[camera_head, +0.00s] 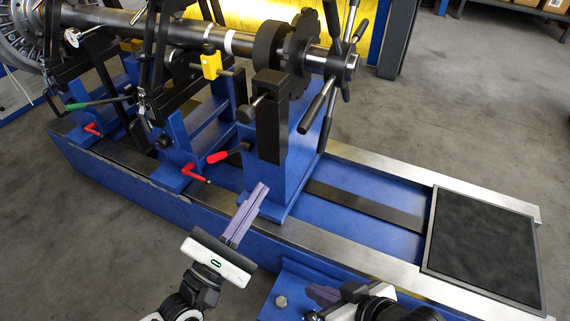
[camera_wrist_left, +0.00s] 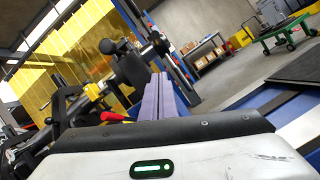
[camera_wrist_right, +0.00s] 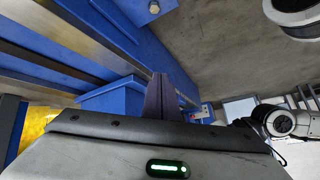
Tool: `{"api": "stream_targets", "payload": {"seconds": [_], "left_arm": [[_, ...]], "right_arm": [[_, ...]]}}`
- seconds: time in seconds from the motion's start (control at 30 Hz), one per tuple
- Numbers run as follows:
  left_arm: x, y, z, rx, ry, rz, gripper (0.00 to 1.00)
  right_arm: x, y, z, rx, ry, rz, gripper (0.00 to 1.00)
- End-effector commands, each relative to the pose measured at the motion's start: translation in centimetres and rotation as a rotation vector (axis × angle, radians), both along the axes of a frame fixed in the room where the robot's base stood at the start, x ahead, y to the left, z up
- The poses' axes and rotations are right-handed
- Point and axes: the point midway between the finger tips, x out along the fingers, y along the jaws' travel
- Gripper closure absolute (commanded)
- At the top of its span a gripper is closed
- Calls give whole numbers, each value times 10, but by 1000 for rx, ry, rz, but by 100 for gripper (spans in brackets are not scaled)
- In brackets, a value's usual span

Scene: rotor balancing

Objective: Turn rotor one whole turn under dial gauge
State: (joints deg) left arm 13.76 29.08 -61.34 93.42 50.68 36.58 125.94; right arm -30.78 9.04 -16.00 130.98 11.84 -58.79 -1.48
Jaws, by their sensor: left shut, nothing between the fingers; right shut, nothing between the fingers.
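The rotor (camera_head: 190,32) is a dark shaft with pale bands, lying across the blue balancing machine in the head view. At its right end are a dark toothed disc (camera_head: 299,42) and a hub with several bar handles (camera_head: 345,66). A round dial gauge (camera_head: 73,38) sits by the shaft at the upper left; its reading is too small to tell. My left gripper (camera_head: 262,188) is shut and empty, in front of the blue end pedestal, below the hub. My right gripper (camera_head: 312,291) is shut and empty, low at the bed's front edge, apart from the rotor.
Red-handled levers (camera_head: 218,156) and a green-handled lever (camera_head: 85,105) stick out from the supports. A yellow block (camera_head: 211,65) sits near the shaft. A black mat (camera_head: 485,245) covers the bed's right end. Floor to the right is clear.

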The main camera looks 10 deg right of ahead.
Motion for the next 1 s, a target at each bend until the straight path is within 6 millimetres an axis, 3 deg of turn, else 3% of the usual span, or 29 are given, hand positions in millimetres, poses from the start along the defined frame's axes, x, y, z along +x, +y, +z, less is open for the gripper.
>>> {"api": "stream_targets", "payload": {"seconds": [0.17,0.6,0.8,1.0], "left_arm": [[12,-7,5,-33,12,-8,100],[76,-62,36,-30,10,-7,100],[63,-69,63,-28,13,-8,100],[60,-71,70,-27,12,-7,100]], "right_arm": [[0,1,0,4,-2,3,100],[3,7,5,40,-27,1,100],[-1,1,2,2,0,2,100],[-1,-2,0,-11,5,1,100]]}}
